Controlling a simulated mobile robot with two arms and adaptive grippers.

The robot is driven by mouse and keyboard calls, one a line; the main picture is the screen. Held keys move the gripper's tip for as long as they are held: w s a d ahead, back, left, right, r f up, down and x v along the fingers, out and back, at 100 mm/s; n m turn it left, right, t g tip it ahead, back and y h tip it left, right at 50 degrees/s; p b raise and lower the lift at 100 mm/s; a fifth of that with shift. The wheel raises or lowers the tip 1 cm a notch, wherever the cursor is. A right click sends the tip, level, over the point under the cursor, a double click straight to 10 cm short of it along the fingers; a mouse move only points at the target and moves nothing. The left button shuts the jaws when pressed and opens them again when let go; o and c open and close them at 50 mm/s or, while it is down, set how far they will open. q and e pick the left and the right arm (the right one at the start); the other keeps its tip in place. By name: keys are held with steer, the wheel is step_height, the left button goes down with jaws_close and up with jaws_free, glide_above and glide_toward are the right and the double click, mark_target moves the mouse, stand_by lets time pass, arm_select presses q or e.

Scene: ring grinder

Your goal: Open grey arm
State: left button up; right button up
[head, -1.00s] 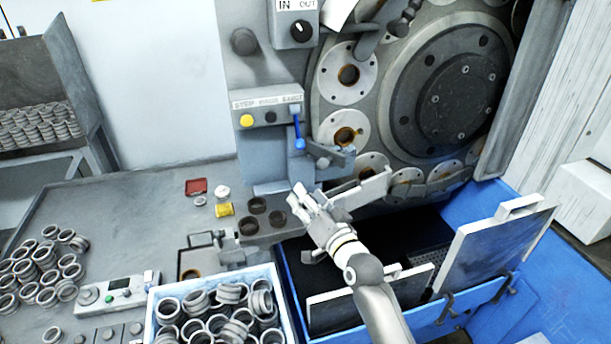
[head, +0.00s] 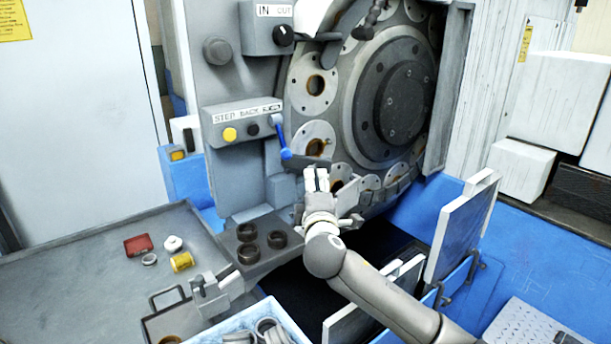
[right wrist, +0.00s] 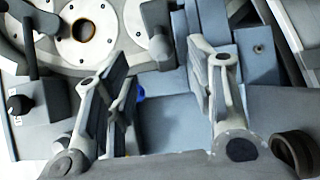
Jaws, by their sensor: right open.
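My right gripper (head: 317,178) points up in front of the machine, below the blue-handled lever (head: 284,146). My left gripper is not in view.
A round grey disc (head: 395,92) with ring seats fills the machine's front. Dark rings (head: 277,239) sit left of my right arm. An upright grey panel (head: 462,228) stands at right.

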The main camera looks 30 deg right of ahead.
mark_target(303, 168)
steer(key=p+x, duration=0.1)
steer(key=x, duration=0.6)
steer(key=shift+w, duration=0.35)
steer(key=shift+w+d, duration=0.2)
steer(key=shift+w, duration=0.3)
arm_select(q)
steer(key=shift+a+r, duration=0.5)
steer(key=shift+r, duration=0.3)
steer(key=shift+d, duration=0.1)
arm_select(e)
steer(key=shift+c, duration=1)
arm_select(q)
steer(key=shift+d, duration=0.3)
arm_select(e)
jaws_close()
